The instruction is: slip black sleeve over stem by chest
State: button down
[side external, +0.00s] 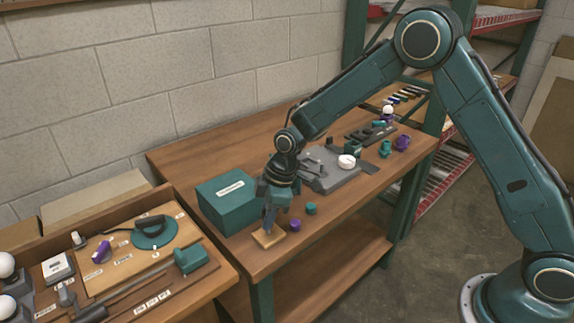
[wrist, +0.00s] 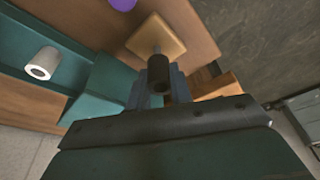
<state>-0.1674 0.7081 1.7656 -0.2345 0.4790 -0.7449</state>
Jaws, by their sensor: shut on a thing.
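The teal chest (side external: 226,205) stands near the table's front left corner, with a pale label on top. Right of it a square wooden base (side external: 268,238) lies on the table; it also shows in the wrist view (wrist: 172,30). A thin grey stem (wrist: 157,47) rises from this base. My gripper (side external: 270,222) is down over the base, its fingers (wrist: 155,92) shut on a black sleeve (wrist: 158,75). The sleeve is in line with the stem and hides its upper end. I cannot tell whether it is around the stem or only in front of it.
A purple ring (side external: 295,225) and a teal ring (side external: 311,209) stand close right of the base. A grey fixture (side external: 330,178) lies farther back. A side bench (side external: 120,262) with tools is at left. A white hollow cylinder (wrist: 43,63) shows in the wrist view.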

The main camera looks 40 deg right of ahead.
jog(key=shift+f, duration=1.45)
dwell(3.1)
jog(key=c, duration=1.2)
grip_release()
jog(key=shift+o, duration=0.2)
jog(key=v, duration=1.3)
jog(key=shift+r, duration=0.4)
